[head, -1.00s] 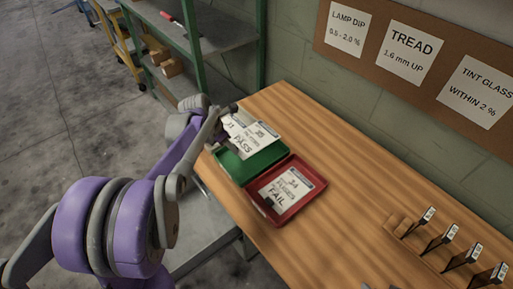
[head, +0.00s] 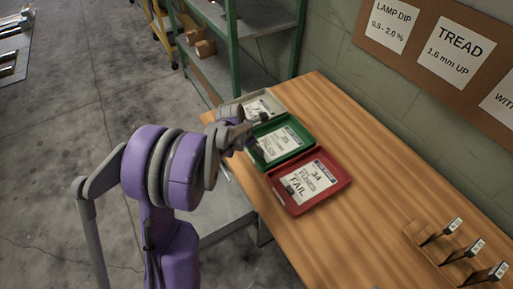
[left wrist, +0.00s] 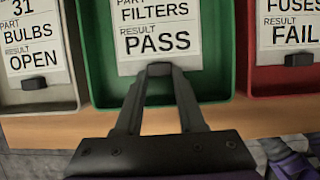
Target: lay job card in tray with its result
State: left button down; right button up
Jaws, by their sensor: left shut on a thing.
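The job card reading FILTERS, PASS (head: 281,143) lies within the green tray (head: 310,147), and it also shows in the left wrist view (left wrist: 155,20). My left gripper (left wrist: 159,72) is shut on the dark tab at the card's near edge, over the tray's front part. In the head view my left gripper (head: 248,135) partly hides that edge. A grey tray (head: 275,93) on the far side holds a card reading 31, BULBS, OPEN (left wrist: 30,35). A red tray (head: 342,182) on the near side holds a card reading 34, FUSES, FAIL (head: 311,180).
The trays stand side by side along the wooden bench's (head: 375,180) left edge. A wooden rack (head: 440,255) with upright dark tags stands at the lower right. A green-framed shelf (head: 230,55) stands beyond the bench. The bench middle is clear.

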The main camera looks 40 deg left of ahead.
pick_arm(q)
jog(key=c, duration=0.5)
grip_release()
jog(key=p+v, duration=0.1)
jog(key=v, duration=1.1)
jog(key=s+d+f+m+y, duration=0.1)
jog(key=s+d+m, duration=0.7)
jog(key=m, duration=0.7)
jog(key=s+d+f+m+t, duration=0.1)
jog(key=s+d+m, duration=0.8)
jog(key=m, duration=0.7)
jog(key=d, duration=0.3)
jog(key=shift+d+y, duration=0.2)
jog(key=shift+y, duration=0.2)
